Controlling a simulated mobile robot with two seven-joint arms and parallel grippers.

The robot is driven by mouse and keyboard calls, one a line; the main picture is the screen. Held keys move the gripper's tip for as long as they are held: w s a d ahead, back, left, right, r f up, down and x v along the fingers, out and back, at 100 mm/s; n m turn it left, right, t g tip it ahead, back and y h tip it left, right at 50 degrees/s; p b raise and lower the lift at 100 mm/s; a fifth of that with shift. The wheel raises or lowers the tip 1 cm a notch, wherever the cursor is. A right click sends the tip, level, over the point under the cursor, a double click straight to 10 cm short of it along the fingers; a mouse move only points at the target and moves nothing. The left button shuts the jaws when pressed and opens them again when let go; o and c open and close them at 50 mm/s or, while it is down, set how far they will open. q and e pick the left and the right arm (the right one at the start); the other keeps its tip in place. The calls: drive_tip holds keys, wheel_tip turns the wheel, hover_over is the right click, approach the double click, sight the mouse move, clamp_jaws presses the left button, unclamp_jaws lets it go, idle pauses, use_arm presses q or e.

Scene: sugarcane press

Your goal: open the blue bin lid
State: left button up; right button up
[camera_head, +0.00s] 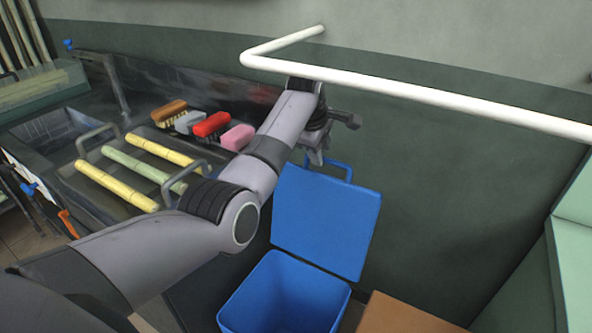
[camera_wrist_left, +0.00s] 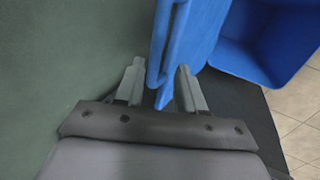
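The blue bin (camera_head: 288,300) stands on the floor at the bottom centre of the head view, and its inside shows. Its blue lid (camera_head: 325,222) stands raised, tilted up at the wall side of the bin. The lid's handle (camera_head: 345,168) is at its top edge. My left gripper (camera_head: 317,155) is at that top edge, partly hidden by its own wrist. In the left wrist view, its two fingers (camera_wrist_left: 160,72) are apart, with the blue handle (camera_wrist_left: 158,50) between them and gaps visible beside it. My right gripper is not in view.
A white rail (camera_head: 420,92) runs along the wall just above my left wrist. A tray with yellow and green cane pieces (camera_head: 135,160) and several brushes (camera_head: 210,125) are at the left. A brown surface (camera_head: 405,315) is beside the bin, and pale green furniture (camera_head: 570,255) is at the right.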

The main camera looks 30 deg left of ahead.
use_arm(q)
drive_tip(key=s, duration=1.1)
drive_tip(key=shift+a, duration=0.45)
drive_tip(key=shift+s, duration=0.1)
drive_tip(key=s+a+f+m+t+y+p, duration=0.1)
drive_tip(key=s+f+m+t, duration=0.1)
drive_tip(key=s+f+m, duration=0.45)
drive_tip(key=s+f+m+t+p, duration=0.1)
drive_tip(key=s+f+m, duration=0.2)
drive_tip(key=f, duration=0.7)
drive_tip(key=s+d+f+m+t+h+p, duration=0.1)
drive_tip(key=s+d+f+m, duration=0.1)
drive_tip(key=s+m, duration=0.3)
drive_tip(key=s+d+f+m+t+h+p, duration=0.1)
drive_tip(key=s+d+m, duration=0.2)
drive_tip(key=s, duration=0.9)
drive_tip(key=shift+s+d+f+m+t+h, duration=0.3)
drive_tip(key=shift+d+f+m+t+h, duration=0.1)
drive_tip(key=shift+m, duration=0.55)
